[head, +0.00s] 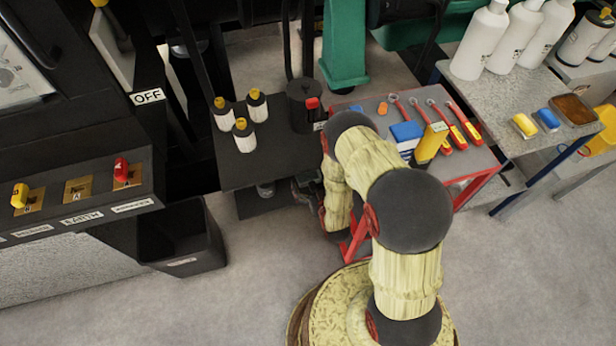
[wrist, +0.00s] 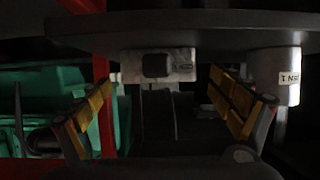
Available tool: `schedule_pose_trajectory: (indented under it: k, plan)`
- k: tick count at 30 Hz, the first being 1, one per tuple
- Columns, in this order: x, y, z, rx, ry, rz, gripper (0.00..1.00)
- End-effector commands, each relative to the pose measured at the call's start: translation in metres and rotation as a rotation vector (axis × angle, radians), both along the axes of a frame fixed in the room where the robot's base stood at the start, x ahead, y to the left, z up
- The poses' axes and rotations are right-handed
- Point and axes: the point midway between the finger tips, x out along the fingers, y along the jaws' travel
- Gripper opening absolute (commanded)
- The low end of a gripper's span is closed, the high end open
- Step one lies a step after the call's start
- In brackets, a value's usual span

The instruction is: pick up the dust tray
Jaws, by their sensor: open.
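I cannot surely tell which thing is the dust tray. In the wrist view, a pale grey plate with a dark block (wrist: 158,65) sits under a dark slab, ahead of and between my fingers. My gripper (wrist: 168,100) is open, its yellow-padded fingers wide apart with nothing held. In the head view my gripper (head: 306,188) is low beside the right edge of the black table (head: 262,160), partly hidden by my arm. A small brown tray (head: 573,109) lies on the grey bench at right, far from my gripper.
Bottles with yellow caps (head: 241,134) and a black canister (head: 303,105) stand on the black table. A red-framed cart (head: 470,165) with tools is close to my arm. A labelled white cylinder (wrist: 288,78) is right of my fingers. A dark bin (head: 182,240) stands at left.

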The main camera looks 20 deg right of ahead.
Motion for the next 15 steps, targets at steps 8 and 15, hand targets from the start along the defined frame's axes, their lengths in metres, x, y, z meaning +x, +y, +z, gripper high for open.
schedule_pose_trajectory:
  k: [8, 15]
  plan:
    - [0.037, -0.001, -0.015, 0.0, -0.002, 0.0, 0.93]
    - [0.04, 0.0, -0.014, 0.0, 0.0, 0.0, 0.93]
